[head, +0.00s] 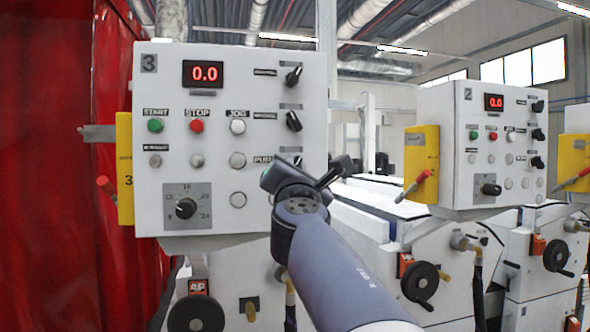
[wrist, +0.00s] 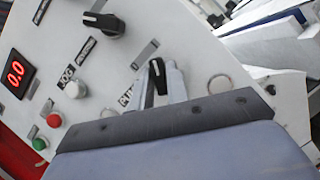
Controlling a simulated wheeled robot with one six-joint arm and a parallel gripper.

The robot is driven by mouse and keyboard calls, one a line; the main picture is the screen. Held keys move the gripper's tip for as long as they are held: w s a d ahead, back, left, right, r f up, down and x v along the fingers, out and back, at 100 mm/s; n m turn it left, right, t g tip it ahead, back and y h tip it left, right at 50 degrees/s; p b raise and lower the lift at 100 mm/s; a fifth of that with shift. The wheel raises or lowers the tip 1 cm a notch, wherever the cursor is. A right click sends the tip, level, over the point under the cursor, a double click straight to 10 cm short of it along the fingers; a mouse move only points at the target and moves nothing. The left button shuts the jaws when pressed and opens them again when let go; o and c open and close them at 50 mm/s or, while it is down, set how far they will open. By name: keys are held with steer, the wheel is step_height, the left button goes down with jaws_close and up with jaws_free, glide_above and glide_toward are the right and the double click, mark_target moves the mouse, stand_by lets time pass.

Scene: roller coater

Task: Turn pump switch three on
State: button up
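Panel three (head: 220,100) is a white control box with a red 0.0 display. Its pump switch (wrist: 158,78) is a black knob at the lower right, beside a partly covered PUMP label (wrist: 125,97). In the wrist view its narrow handle stands between the two light grey fingers of my gripper (wrist: 159,82), which lie close along both its sides. The pale mark on the knob points up in that view. In the head view my gripper (head: 298,163) is at the panel's right edge and hides most of the switch.
Two more black selector knobs (head: 293,76) (head: 293,121) sit above the pump switch; the nearer one also shows in the wrist view (wrist: 100,22). A round pale button (wrist: 219,84) is close to the fingers. Panel two (head: 450,130) stands to the right.

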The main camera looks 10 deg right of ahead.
steer(key=o, duration=0.4)
steer(key=shift+c, duration=0.2)
steer(key=shift+s, duration=0.1)
steer(key=b+v, duration=0.3)
steer(key=v, duration=0.7)
steer(key=shift+s+b, duration=0.3)
steer(key=shift+b, duration=0.05)
steer(key=shift+f, duration=0.1)
steer(key=w+d+r+n+p, duration=0.1)
steer(key=w+d+r+p, duration=0.1)
steer(key=w, duration=0.8)
steer(key=shift+r+p, duration=0.75)
steer(key=shift+p, duration=0.1)
